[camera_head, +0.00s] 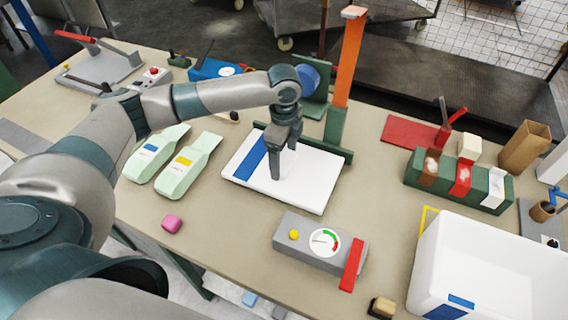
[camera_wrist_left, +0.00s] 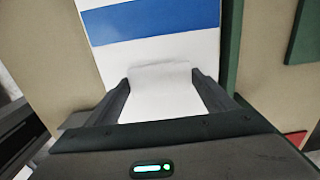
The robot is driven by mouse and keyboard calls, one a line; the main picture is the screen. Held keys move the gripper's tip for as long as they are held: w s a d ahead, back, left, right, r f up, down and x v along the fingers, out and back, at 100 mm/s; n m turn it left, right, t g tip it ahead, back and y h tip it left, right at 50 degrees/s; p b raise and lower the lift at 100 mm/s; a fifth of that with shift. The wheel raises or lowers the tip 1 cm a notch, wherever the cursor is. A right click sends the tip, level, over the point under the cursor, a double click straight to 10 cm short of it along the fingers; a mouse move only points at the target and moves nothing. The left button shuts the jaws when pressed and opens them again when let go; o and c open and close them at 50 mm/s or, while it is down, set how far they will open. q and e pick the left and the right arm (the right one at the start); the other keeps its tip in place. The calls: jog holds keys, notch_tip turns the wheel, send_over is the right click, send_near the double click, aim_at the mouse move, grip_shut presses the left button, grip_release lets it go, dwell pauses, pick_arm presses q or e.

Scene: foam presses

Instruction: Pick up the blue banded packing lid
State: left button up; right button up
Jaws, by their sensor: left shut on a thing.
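The blue banded packing lid (camera_head: 305,185) is a flat white panel with a blue band near its left end. It lies at the middle of the table, against a green L-shaped stop. My left gripper (camera_head: 276,172) points down over the lid's middle, beside the blue band. In the left wrist view the lid (camera_wrist_left: 150,20) shows its band across the top. There the fingers of my left gripper (camera_wrist_left: 162,84) are shut on a white raised grip on the lid. I cannot tell whether the lid is clear of the table. My right gripper is out of view.
An orange-topped post (camera_head: 347,60) stands behind the lid. A white bin (camera_head: 490,255) and a green rack (camera_head: 412,165) are right.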

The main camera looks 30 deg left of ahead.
aim_at(284, 161)
pick_arm(q)
notch_tip(284, 161, up, 10)
jog(key=b, duration=0.3)
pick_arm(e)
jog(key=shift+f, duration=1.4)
pick_arm(q)
jog(key=shift+s+d, duration=0.1)
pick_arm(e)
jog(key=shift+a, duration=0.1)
